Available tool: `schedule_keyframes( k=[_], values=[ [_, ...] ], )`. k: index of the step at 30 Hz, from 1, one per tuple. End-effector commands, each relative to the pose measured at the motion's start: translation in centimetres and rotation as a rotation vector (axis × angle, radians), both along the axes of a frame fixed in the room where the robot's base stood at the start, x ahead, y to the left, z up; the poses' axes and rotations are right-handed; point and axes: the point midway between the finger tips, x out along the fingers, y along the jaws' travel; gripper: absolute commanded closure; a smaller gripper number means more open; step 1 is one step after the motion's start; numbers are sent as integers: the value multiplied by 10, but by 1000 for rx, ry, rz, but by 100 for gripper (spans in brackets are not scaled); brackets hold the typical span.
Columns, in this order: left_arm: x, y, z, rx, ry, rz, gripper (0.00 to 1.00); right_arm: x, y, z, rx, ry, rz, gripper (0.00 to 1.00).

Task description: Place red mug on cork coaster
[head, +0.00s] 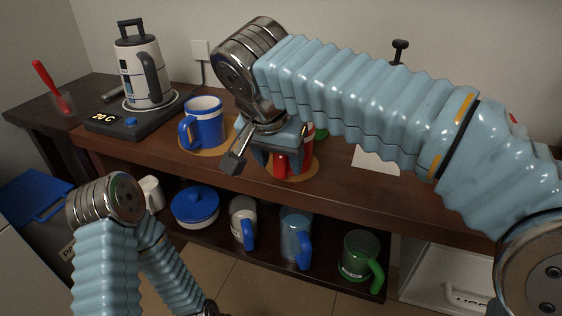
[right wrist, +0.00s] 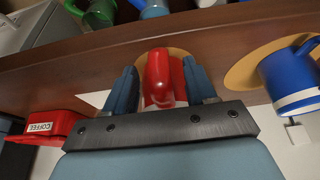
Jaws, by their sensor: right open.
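The red mug (head: 280,166) stands upright on a round cork coaster (head: 302,174) near the front of the table. My right gripper (head: 277,155) reaches down over the mug and hides much of it. In the right wrist view, the red mug (right wrist: 158,75) lies between the two blue fingers of the right gripper (right wrist: 160,74), one on each side. The fingers are open, with the mug between them. The cork coaster (right wrist: 180,53) shows beyond the mug. My left arm is at the lower left, but its gripper is out of view.
A blue mug (head: 204,125) stands on another cork mat to the left. A kettle (head: 143,75) stands on its base further left. Part of a green thing (head: 320,131) shows behind the red mug. The lower shelf holds a blue-lidded pot (head: 195,205) and several mugs.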

Motion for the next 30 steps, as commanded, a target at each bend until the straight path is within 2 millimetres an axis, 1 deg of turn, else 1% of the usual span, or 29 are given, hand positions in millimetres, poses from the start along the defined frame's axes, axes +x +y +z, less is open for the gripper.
schedule_keyframes(
  k=[1,6,9,12,17,30],
  values=[
    [0,-1,5,-1,0,-1,0,-4,2,15,3,-3,2,45],
    [-2,-4,14,-5,3,-7,0,-19,7,52,3,-3,2,45],
    [-2,-6,18,-8,4,-9,0,-26,9,69,1,-1,3,45],
    [-3,-7,21,-10,5,-12,0,-31,11,80,-1,0,2,45],
    [-3,-8,22,-11,5,-13,0,-35,12,88,-1,0,2,45],
    [-3,-7,22,-11,5,-13,0,-35,12,88,0,0,1,45]
  ],
)
